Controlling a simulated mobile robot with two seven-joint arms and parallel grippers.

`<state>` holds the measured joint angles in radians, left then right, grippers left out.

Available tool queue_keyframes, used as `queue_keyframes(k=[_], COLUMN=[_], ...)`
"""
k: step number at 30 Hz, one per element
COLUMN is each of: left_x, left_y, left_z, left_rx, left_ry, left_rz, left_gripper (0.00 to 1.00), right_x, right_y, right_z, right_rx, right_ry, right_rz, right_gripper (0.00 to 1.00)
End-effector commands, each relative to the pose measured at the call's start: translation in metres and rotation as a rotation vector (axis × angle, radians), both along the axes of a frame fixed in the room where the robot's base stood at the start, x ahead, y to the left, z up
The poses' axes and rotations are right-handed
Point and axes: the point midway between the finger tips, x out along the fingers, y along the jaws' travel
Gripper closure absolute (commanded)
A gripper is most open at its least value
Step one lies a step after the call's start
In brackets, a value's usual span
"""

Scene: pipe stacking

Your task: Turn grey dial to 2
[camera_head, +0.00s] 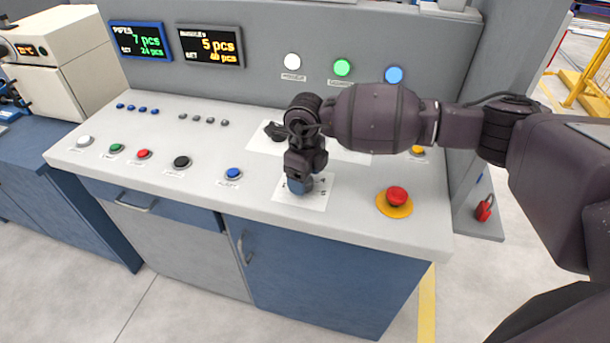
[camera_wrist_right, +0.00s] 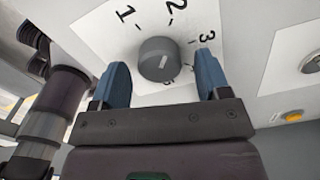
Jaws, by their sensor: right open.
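The grey dial (camera_wrist_right: 158,62) is round and sits on a white label sheet (camera_wrist_right: 98,36) marked 1, 2 and 3 in the right wrist view. My right gripper (camera_wrist_right: 162,66) is open, with one blue finger on each side of the dial and small gaps visible. In the head view my right gripper (camera_head: 300,184) is over the sheet (camera_head: 320,195) and hides the dial. My left gripper is not in view.
A red emergency button (camera_head: 397,196) on an orange base stands right of the gripper. A blue button (camera_head: 233,173) and a black button (camera_head: 181,162) are on the left. The back panel has white, green and blue buttons and two displays (camera_head: 211,46).

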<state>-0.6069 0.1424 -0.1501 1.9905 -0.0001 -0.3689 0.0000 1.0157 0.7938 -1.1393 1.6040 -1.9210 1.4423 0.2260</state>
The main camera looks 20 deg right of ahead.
Motion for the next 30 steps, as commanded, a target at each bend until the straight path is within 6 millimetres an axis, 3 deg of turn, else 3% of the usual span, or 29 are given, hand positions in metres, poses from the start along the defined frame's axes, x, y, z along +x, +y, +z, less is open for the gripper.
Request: queue_keyframes(k=[16, 21, 30], left_x=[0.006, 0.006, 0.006], left_y=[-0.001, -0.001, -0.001], left_z=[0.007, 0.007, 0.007], left_rx=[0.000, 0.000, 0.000], left_ry=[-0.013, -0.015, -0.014], left_rz=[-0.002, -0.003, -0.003], left_gripper=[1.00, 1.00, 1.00], right_x=[0.001, 0.001, 0.000], right_y=[0.000, 0.000, 0.000], right_z=[0.088, 0.102, 0.105], right_rx=[0.000, 0.001, 0.001], right_ry=[-0.004, -0.003, -0.002], right_rz=[0.000, 0.000, 0.000], right_gripper=[0.30, 0.30, 0.30])
